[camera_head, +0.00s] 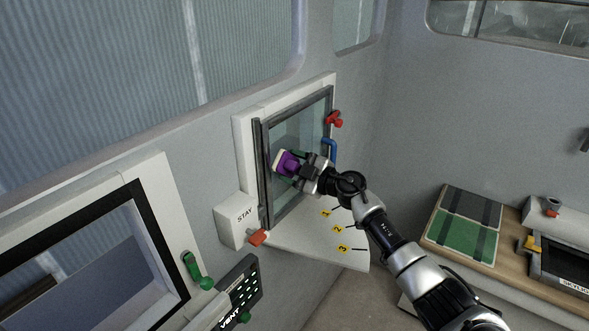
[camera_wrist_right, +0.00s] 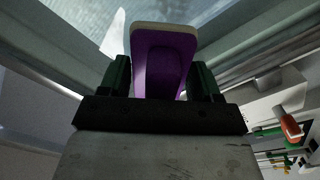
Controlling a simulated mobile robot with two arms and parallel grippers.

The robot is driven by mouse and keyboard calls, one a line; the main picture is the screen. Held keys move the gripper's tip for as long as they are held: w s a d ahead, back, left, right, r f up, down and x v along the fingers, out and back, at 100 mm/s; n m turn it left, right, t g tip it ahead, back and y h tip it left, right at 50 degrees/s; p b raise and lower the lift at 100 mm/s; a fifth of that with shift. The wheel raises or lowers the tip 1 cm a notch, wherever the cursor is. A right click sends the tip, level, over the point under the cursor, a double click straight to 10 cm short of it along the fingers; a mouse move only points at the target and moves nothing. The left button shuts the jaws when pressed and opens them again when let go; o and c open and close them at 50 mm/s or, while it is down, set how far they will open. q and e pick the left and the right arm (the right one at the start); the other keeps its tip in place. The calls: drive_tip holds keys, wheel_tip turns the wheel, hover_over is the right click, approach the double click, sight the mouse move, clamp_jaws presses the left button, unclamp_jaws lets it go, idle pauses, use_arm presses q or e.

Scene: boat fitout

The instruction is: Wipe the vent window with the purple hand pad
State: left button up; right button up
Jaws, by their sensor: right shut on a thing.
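The vent window (camera_head: 284,208) is a dark-framed glass pane in a white surround on the wall. The purple hand pad (camera_head: 290,163), with a pale face, is in front of the pane's middle. It looks close to or against the glass; I cannot tell whether it touches. My right gripper (camera_head: 303,168) is shut on the pad. In the right wrist view, the purple pad (camera_wrist_right: 166,62) stands between the two dark fingers of the right gripper (camera_wrist_right: 160,80), its pale edge away from me. My left gripper is not in view.
A white STAY box (camera_head: 238,219) with an orange knob (camera_head: 257,238) sits at the window's lower left. A numbered white plate (camera_head: 315,242) projects below. A red knob (camera_head: 334,119) and a blue handle (camera_head: 330,150) are on the window's right side. A wooden bench (camera_head: 512,233) stands right.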

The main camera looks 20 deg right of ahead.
sight(298, 160)
drive_tip(key=shift+w+d+r+b, duration=0.2)
drive_tip(key=shift+w+d+b, duration=0.2)
drive_tip(key=shift+d, duration=0.05)
drive_tip(key=shift+w+d+f+b, duration=0.15)
drive_tip(key=shift+w+d+b, duration=0.2)
drive_tip(key=shift+w+d, duration=0.45)
drive_tip(key=w+d+b, duration=0.1)
drive_tip(key=b, duration=0.1)
drive_tip(key=w+d+b, duration=0.1)
drive_tip(key=d, duration=0.1)
drive_tip(key=w+d+b, duration=0.1)
drive_tip(key=d+b, duration=0.1)
drive_tip(key=shift+w+f+b, duration=0.1)
drive_tip(key=shift+w+b, duration=0.2)
drive_tip(key=shift+w+d+b, duration=0.45)
drive_tip(key=shift+d+b, duration=0.2)
drive_tip(key=shift+r, duration=0.2)
